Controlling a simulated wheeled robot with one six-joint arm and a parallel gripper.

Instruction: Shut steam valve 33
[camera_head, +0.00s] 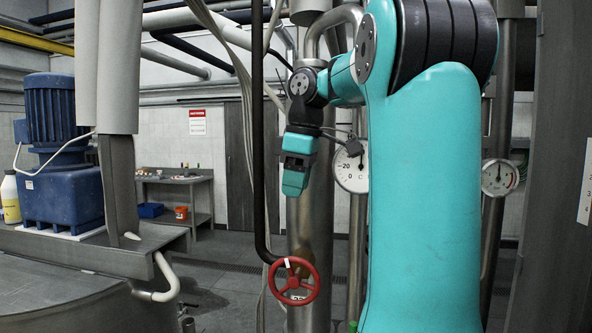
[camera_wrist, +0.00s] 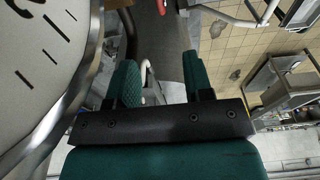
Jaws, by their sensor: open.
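A red handwheel valve (camera_head: 293,282) sits at the lower end of a dark vertical pipe in the head view. A small white tag shows at its top; no number on it is readable, so I cannot confirm that it is valve 33. My gripper (camera_head: 296,182) hangs pointing down, above the wheel and apart from it. In the wrist view my gripper (camera_wrist: 161,80) shows two green fingers spread apart with nothing held between them. A small red part shows beyond the fingers there, but I cannot tell whether it is the wheel.
A round dial gauge (camera_head: 351,168) is close to my gripper and fills the left of the wrist view (camera_wrist: 40,70). A dark pipe (camera_head: 259,140) and a thick steel pipe (camera_head: 312,215) run close by. A blue motor (camera_head: 60,155) stands on a vessel at left.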

